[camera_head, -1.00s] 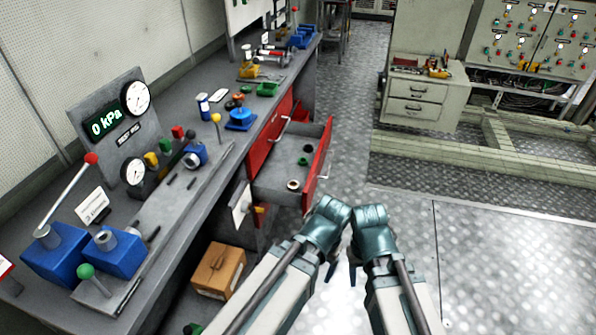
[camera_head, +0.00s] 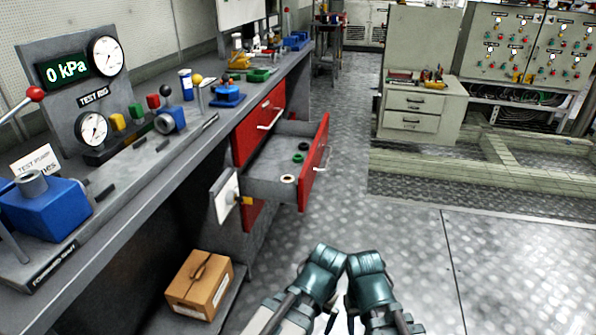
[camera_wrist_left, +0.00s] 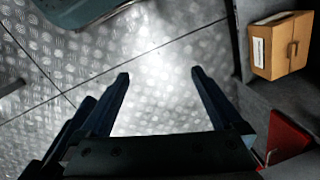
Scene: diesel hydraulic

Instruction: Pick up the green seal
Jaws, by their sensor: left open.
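The green seal (camera_head: 299,158) is a small ring lying in the open red-fronted drawer (camera_head: 262,186) of the workbench. A dark ring (camera_head: 303,146) lies just behind it, and a pale ring (camera_head: 288,179) lies nearer the front of the drawer. My left gripper (camera_wrist_left: 160,72) is open and empty, with bare floor beyond its fingers in the left wrist view. In the head view, both my wrists are at the bottom centre, below and to the right of the drawer, well apart from the seal. The right gripper's jaws are too small and hidden to read.
The workbench (camera_head: 150,178) runs along the left with a test rig (camera_head: 75,85) and a blue block (camera_head: 45,208). The red drawer front (camera_head: 315,165) juts into the aisle. A cardboard box (camera_head: 199,285) sits below the bench. The metal floor (camera_head: 400,225) to the right is open.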

